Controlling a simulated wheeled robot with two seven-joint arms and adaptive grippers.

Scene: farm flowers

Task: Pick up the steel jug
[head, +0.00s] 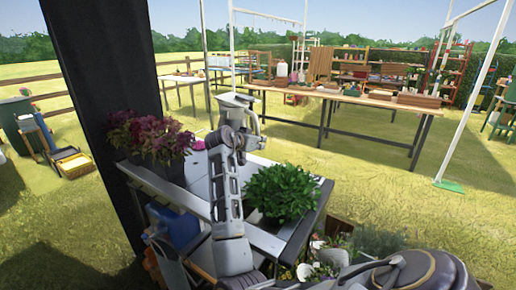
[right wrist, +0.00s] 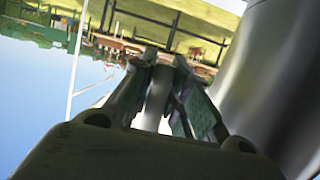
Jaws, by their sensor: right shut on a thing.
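The steel jug (head: 236,100) is held up above the table cart, in the middle of the head view. In the right wrist view its smooth grey body (right wrist: 280,75) fills the right side. My right gripper (head: 248,134) is at the jug's handle side. In the right wrist view the fingers (right wrist: 160,70) are closed around a pale upright strip, the jug's handle (right wrist: 155,100). The jug's underside is partly hidden behind my arm in the head view. My left gripper is not in view.
The cart top (head: 200,176) holds a purple-leaved plant (head: 150,135) at left and a green leafy plant (head: 281,192) at right. A dark post (head: 105,90) stands at left. A long wooden table (head: 345,97) stands behind, with grass between.

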